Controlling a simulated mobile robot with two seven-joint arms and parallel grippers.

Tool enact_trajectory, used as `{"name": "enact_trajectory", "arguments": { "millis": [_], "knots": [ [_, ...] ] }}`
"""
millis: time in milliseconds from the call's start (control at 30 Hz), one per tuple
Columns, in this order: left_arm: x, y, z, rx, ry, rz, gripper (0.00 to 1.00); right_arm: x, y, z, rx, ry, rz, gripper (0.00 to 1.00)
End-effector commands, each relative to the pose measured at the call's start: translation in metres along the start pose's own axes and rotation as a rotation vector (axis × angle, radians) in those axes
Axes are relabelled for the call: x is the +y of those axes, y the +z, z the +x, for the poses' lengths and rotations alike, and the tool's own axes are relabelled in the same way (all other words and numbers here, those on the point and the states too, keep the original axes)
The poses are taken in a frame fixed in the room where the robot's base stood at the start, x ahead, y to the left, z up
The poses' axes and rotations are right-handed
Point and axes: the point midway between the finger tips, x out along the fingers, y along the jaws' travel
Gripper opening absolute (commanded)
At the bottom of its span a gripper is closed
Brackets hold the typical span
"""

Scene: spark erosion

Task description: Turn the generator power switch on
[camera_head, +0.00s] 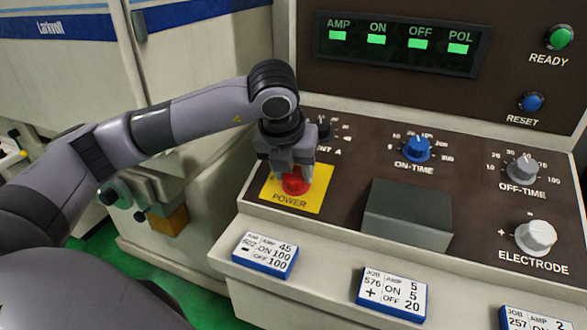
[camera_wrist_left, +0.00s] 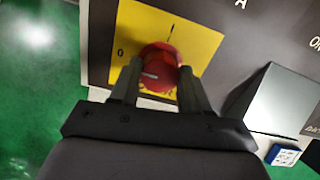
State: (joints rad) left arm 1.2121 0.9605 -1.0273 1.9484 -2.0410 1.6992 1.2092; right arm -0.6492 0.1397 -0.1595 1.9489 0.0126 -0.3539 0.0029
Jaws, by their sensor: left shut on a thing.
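The generator power switch is a red round knob (camera_head: 296,182) on a yellow plate (camera_head: 318,192) marked POWER, at the left end of the dark control panel. My left gripper (camera_head: 293,172) comes down from above with its fingers on either side of the knob, shut on it. In the left wrist view the knob (camera_wrist_left: 160,64) sits between the two fingertips (camera_wrist_left: 158,76). A "0" shows left of the knob and a line mark above it. My right gripper is not in view.
A dark grey box (camera_head: 408,214) stands on the panel right of the switch. Beyond it are the blue ON-TIME knob (camera_head: 416,148), the OFF-TIME knob (camera_head: 522,168) and the white ELECTRODE knob (camera_head: 535,236). Job cards (camera_head: 265,255) lie along the front ledge. The display (camera_head: 400,42) shows green lights.

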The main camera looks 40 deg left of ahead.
Motion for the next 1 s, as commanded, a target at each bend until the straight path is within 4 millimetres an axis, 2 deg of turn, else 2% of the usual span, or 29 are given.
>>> {"name": "enact_trajectory", "arguments": {
  "millis": [267, 600, 1000],
  "knots": [
    [0.0, -0.001, 0.002, -0.001, -0.007, 0.137, 0.16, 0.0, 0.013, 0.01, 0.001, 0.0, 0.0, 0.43],
    [-0.001, -0.001, 0.002, -0.002, -0.021, 0.445, 0.16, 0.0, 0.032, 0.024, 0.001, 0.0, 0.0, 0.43],
    [-0.002, -0.001, 0.001, -0.003, -0.039, 0.825, 0.16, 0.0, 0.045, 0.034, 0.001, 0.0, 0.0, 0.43]
  ]
}}
